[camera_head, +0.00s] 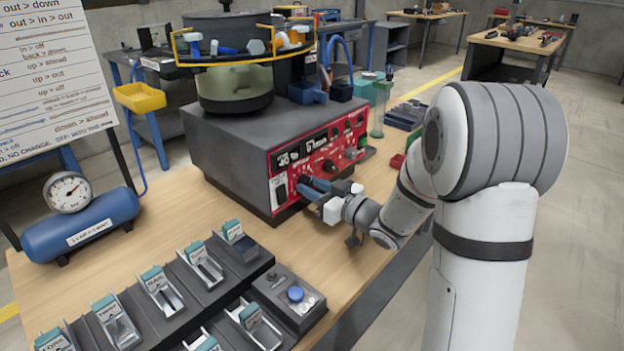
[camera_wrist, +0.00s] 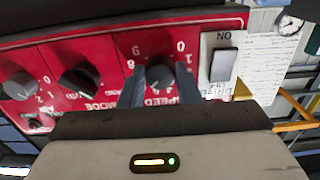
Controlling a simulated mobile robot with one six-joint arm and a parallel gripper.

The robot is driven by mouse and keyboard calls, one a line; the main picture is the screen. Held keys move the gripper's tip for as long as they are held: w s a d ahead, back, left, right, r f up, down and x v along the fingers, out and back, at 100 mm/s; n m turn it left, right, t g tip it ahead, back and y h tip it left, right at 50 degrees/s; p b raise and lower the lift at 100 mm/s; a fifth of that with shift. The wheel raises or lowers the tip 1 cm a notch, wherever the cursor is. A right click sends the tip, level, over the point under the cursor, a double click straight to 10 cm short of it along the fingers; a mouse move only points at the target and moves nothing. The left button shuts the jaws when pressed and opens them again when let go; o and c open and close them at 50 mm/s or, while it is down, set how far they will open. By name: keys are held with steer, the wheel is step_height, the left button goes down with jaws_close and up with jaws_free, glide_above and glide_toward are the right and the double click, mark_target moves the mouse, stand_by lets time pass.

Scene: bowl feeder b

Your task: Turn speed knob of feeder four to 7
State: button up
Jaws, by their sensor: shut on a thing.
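The feeder is a grey box (camera_head: 222,158) with a round bowl on top and a red control panel (camera_head: 290,157) on its front. In the wrist view, where the panel appears upside down, a dark round knob (camera_wrist: 160,76) sits above the lettering SPEED. Scale digits such as 8, 0 and 1 show around it; its pointer setting is not readable. My gripper (camera_head: 311,188) is at the panel's lower left. Its two fingers (camera_wrist: 160,88) stand on either side of the speed knob and are shut on it. They hide part of the scale.
The MODE knob (camera_wrist: 80,82) and another knob (camera_wrist: 20,85) are beside the speed knob. A dark switch (camera_wrist: 223,65) sits on a white plate on the other side. A blue tank (camera_head: 82,226) and a row of grey lever blocks (camera_head: 160,290) stand on the table.

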steer(key=m+p, duration=0.1)
steer(key=m, duration=0.2)
steer(key=m+p, duration=0.2)
steer(key=shift+s+f+m+p, duration=0.15)
steer(key=shift+m+p, duration=0.15)
steer(key=shift+m, duration=0.1)
stand_by(0.3)
steer(key=o, duration=1)
steer(key=v, duration=0.7)
steer(key=shift+s+d, duration=0.25)
steer(key=shift+d, duration=0.05)
steer(key=shift+s, duration=0.1)
